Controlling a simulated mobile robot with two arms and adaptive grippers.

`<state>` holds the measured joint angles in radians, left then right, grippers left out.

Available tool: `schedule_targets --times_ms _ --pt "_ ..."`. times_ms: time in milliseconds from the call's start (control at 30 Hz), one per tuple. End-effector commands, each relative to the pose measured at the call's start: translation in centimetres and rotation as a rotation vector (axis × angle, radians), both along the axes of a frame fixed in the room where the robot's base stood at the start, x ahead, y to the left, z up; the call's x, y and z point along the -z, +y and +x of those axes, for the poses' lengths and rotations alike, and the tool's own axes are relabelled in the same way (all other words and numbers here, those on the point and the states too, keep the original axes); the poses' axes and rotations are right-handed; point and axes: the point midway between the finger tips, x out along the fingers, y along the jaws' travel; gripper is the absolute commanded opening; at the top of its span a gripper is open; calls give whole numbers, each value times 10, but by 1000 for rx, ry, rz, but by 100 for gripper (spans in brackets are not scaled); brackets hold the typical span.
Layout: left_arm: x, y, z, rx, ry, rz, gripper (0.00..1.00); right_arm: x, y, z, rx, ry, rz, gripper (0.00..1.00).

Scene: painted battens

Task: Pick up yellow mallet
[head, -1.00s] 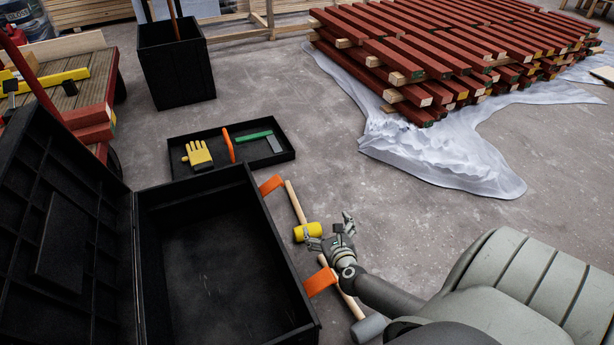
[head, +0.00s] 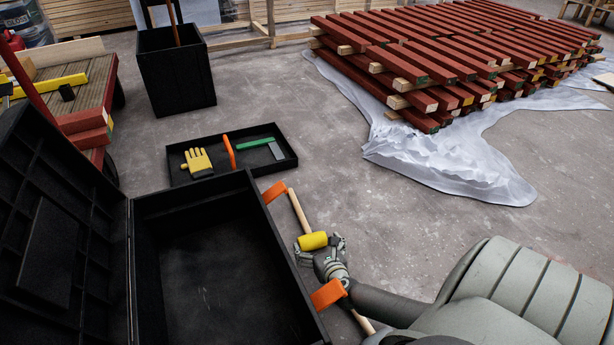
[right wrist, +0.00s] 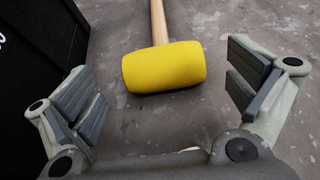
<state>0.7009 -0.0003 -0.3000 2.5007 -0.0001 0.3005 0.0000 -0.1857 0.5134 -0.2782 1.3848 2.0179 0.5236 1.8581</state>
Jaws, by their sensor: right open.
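The yellow mallet (head: 313,241) lies on the concrete floor just right of the open black case, its wooden handle pointing away toward the upper orange latch. In the right wrist view the yellow head (right wrist: 164,67) is ahead of my right gripper (right wrist: 165,95), roughly centred between the fingers, and neither finger appears to touch it. My right gripper (head: 322,250) is open, right at the near side of the mallet head in the head view. My left gripper is not in view.
The black case (head: 250,250) with orange latches (head: 328,294) stands close left of the right gripper. A second wooden handle (head: 362,322) lies partly hidden below my arm. A shallow black tray (head: 285,160) holds a glove and tools.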

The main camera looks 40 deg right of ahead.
Motion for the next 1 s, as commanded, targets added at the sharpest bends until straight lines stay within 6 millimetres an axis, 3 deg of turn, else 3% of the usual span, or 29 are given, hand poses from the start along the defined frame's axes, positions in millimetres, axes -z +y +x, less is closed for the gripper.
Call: schedule_targets --times_ms 100,300,667,1000 --pt "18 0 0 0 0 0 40 11 -6 12 -2 -3 -4 100" --pt "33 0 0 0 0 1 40 18 -14 30 1 -2 -2 100" --pt "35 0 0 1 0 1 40 18 -17 36 1 0 -2 100" --pt "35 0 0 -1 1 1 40 18 -16 36 1 0 -2 59"
